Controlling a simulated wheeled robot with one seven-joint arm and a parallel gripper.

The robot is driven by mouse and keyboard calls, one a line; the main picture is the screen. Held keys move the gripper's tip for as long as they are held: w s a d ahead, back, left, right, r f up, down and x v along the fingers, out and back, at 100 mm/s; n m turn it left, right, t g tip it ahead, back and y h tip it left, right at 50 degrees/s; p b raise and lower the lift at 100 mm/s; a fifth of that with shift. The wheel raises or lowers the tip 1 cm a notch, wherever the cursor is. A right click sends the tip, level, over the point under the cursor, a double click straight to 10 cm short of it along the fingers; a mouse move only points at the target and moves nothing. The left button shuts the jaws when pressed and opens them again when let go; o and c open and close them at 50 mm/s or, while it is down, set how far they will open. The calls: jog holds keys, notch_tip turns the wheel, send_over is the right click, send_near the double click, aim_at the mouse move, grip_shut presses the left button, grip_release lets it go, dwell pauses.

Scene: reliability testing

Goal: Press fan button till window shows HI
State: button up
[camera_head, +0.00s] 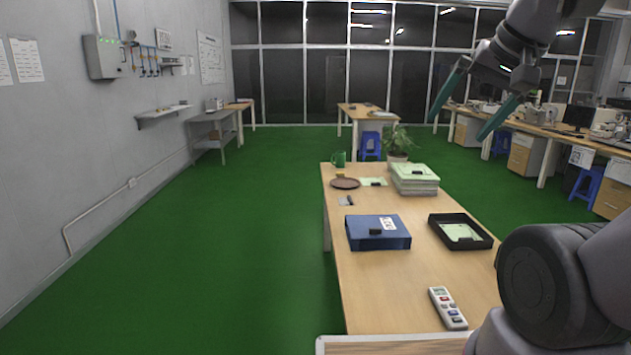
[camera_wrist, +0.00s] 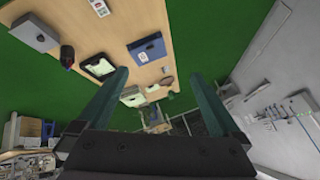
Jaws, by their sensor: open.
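A pale grey remote-like handset (camera_head: 447,308) with several coloured buttons and a small window at its far end lies on the near right of the wooden table (camera_head: 366,290). It also shows small at the top of the wrist view (camera_wrist: 99,8). The button labels and the window text are too small to read, so I cannot tell which button is the fan button. My gripper (camera_head: 457,128) is raised high at the upper right, well away from the handset. In the wrist view its two green fingers (camera_wrist: 157,75) are spread apart with nothing between them.
Bare tabletop lies left of the handset.

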grip_shut()
dwell(1.8)
